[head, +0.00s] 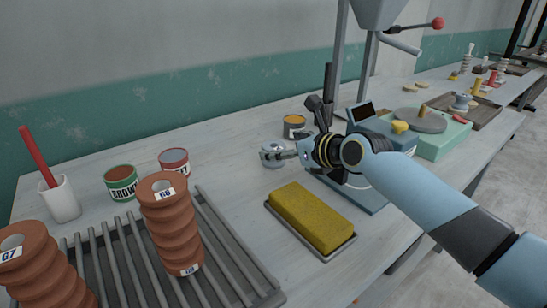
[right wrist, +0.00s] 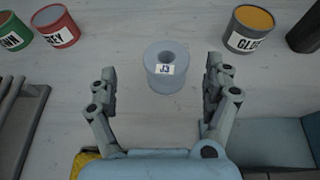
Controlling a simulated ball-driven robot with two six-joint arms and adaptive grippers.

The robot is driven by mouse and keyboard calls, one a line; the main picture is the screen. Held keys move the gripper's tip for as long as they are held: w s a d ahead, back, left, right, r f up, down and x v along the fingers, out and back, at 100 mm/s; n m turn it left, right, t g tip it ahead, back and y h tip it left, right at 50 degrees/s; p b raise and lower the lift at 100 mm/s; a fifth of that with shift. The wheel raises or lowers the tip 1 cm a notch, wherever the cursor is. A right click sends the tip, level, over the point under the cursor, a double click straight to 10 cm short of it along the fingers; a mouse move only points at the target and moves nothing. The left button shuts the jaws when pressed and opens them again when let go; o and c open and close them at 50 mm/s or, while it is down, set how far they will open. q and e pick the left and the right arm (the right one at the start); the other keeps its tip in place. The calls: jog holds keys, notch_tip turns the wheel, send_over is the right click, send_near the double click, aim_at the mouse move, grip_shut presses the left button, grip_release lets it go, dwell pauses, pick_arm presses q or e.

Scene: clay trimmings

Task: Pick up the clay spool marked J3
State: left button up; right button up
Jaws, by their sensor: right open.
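The clay spool marked J3 (right wrist: 166,80) is pale grey with a round hole in its top and a white label. In the right wrist view it stands upright on the table between and slightly ahead of the open fingers of my right gripper (right wrist: 161,66), with gaps on both sides. In the head view the spool (head: 273,160) is partly covered by my right gripper (head: 277,154), which reaches in from the right. My left gripper is not in view.
A yellow sponge (head: 310,217) lies on a tray in front. Paint cans (head: 120,182) sit behind; a glaze can (head: 294,126) stands behind my gripper. A scale (head: 420,122) is at right.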

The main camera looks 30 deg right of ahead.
aim_at(278, 147)
jog(key=shift+w+f, duration=0.15)
jog(key=shift+w, duration=0.15)
jog(key=shift+w+f, duration=0.2)
jog(key=shift+w, duration=0.1)
jog(key=x, duration=0.1)
jog(key=b+x, duration=0.1)
jog(key=x, duration=0.1)
jog(key=b+x, duration=0.1)
jog(key=shift+w+d+f, duration=0.15)
jog(key=shift+d+f, duration=0.1)
jog(key=shift+d, duration=0.05)
jog(key=shift+r, duration=0.1)
jog(key=shift+c, duration=0.4)
jog(key=c, duration=0.4)
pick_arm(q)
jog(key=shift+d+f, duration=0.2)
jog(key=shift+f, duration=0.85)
pick_arm(e)
jog(key=c, duration=1)
